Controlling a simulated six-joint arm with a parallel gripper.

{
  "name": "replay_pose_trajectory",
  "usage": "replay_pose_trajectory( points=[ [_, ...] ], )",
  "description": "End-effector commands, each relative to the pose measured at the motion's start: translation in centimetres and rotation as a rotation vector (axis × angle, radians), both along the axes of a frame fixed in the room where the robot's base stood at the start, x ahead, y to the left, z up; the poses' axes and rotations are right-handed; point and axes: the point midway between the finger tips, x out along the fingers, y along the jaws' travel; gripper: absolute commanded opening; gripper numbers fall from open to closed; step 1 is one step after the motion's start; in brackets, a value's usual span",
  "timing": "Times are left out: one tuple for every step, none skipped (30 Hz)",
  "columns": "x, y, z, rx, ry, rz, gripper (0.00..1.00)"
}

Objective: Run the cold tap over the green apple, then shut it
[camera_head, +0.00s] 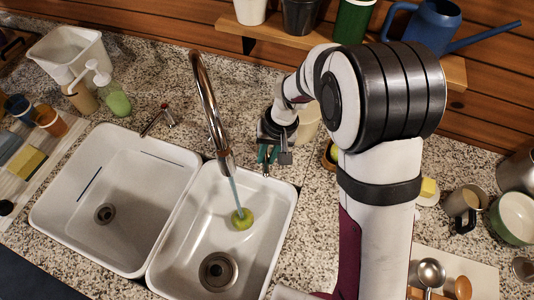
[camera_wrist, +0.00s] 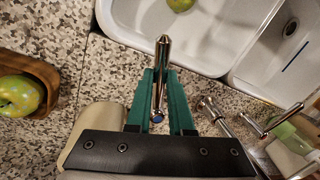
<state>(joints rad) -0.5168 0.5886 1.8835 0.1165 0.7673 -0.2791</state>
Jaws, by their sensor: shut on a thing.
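The green apple (camera_head: 242,219) sits in the right basin, with a stream of water (camera_head: 234,192) from the curved spout (camera_head: 207,100) falling on it. The wrist view shows part of the apple (camera_wrist: 180,4) at the top edge. My gripper (camera_head: 272,156) is low behind the right basin's back edge. In the wrist view its green fingers (camera_wrist: 161,80) are shut on the cold tap's metal lever (camera_wrist: 162,52), which has a blue mark at its base. The lever points toward the basin. In the head view my gripper mostly hides the cold tap.
Another tap handle (camera_head: 160,120) with a red mark stands behind the left basin (camera_head: 60,215). A wooden bowl (camera_wrist: 50,72) with a green fruit is beside my gripper. Soap bottles (camera_head: 115,100) stand at the left. Cups and pans crowd the right counter.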

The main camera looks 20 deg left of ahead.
Motion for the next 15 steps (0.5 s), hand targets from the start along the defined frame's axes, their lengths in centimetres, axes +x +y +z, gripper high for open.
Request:
replay_pose_trajectory(
  points=[
    [0.0,0.0,0.1,0.001,0.000,-0.003,0.00],
    [0.0,0.1,0.1,0.001,0.000,-0.011,0.00],
    [-0.1,0.3,0.1,0.000,-0.001,-0.038,0.00],
    [-0.2,0.5,0.1,0.001,-0.001,-0.070,0.00],
    [-0.3,0.8,0.1,0.001,-0.001,-0.108,0.00],
    [-0.4,1.2,0.1,0.001,-0.001,-0.165,0.00],
    [-0.5,1.4,0.1,0.001,0.000,-0.206,0.00],
    [-0.5,1.7,0.1,0.001,0.000,-0.245,0.00],
    [-0.6,2.0,0.1,0.001,-0.001,-0.289,0.00],
    [-0.6,2.2,0.1,0.001,-0.001,-0.316,0.00],
    [-0.6,2.3,0.1,0.002,-0.001,-0.340,0.00],
    [-0.6,2.5,0.1,0.002,-0.001,-0.363,0.00],
    [-0.6,2.5,0.1,0.003,-0.001,-0.375,0.00],
    [-0.6,2.6,0.1,0.002,0.000,-0.382,0.00],
    [-0.6,2.6,0.1,0.002,0.000,-0.388,0.00]
  ],
)
